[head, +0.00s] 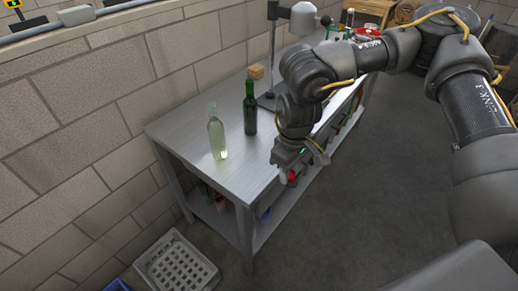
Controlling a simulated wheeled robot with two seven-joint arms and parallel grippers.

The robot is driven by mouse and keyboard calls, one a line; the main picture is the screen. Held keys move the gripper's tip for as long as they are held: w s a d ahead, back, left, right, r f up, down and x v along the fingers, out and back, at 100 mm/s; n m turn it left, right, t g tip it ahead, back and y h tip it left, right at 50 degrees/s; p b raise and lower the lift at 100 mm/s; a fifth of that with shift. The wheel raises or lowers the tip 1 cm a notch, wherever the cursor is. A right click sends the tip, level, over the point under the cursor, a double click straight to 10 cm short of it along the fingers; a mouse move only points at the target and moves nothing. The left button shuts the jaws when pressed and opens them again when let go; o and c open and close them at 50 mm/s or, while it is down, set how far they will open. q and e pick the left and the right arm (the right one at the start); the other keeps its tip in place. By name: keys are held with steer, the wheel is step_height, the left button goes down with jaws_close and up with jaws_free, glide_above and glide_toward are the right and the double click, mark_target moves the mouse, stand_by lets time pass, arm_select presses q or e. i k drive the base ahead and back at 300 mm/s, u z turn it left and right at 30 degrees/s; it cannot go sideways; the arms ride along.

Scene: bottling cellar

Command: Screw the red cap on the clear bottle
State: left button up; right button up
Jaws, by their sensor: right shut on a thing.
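The clear bottle (217,140) stands upright on the near left part of the metal table, with pale contents and no cap visible on its neck. My right gripper (293,174) points down at the table's front edge, to the right of the bottle and apart from it. It is shut on a small red thing, which looks like the red cap (292,176); the fingers and wrist partly hide it. My left gripper is out of view.
A dark green bottle (250,112) stands behind and right of the clear one on the metal table (183,129). A small wooden block (256,72) and a stand (272,45) are farther back. A white crate (178,264) lies on the floor.

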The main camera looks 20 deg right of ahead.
mark_target(215, 127)
steer(key=z, duration=0.75)
steer(key=k, duration=1.05)
steer(key=z, duration=0.85)
steer(key=i, duration=1.4)
steer(key=u, duration=1.3)
steer(key=i, duration=0.7)
steer(key=u, duration=0.8)
